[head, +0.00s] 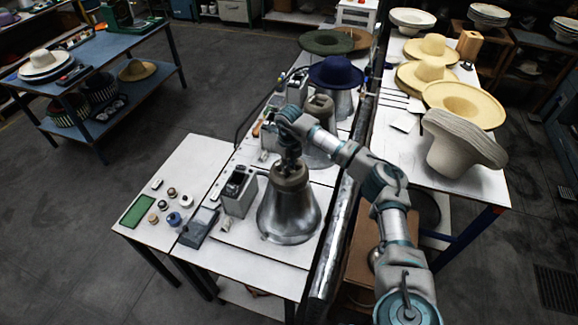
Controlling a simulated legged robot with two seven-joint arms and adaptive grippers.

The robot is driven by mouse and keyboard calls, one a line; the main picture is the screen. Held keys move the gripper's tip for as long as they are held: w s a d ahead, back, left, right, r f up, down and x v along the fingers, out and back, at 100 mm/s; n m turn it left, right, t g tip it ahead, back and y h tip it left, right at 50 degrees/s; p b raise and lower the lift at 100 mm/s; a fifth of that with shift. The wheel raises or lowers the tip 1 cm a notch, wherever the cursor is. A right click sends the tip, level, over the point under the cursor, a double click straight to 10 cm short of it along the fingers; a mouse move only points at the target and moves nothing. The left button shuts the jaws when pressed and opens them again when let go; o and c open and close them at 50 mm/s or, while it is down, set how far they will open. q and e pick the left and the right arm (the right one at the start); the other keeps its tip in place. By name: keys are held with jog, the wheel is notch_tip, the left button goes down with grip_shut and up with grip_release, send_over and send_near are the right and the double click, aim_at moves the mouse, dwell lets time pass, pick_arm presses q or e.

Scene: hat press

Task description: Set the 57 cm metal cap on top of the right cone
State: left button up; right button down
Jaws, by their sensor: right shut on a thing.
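A bell-shaped metal cone (290,215) stands on the white table, nearest to me. A dull brownish-grey cap (290,180) is at its top, roughly upright and in line with the cone. My right gripper (290,163) points down from above and is shut on this cap. I cannot tell whether the cap rests fully on the cone or is just above it. A second cone with a similar cap (319,108) stands behind, partly hidden by my right arm. A third cone (343,103) carries a dark blue hat (336,72). My left gripper is not in view.
Left of the near cone are a grey control box (239,190), a small device (199,228), several knobs and a green pad (138,211). The right table holds several straw hats (465,102) and a stack of grey felt hats (462,145). A blue table (150,72) stands far left.

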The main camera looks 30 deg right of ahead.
dwell(0.8)
jog(key=c, duration=1)
grip_release()
jog(key=shift+s+a, duration=0.1)
jog(key=shift+f, duration=0.15)
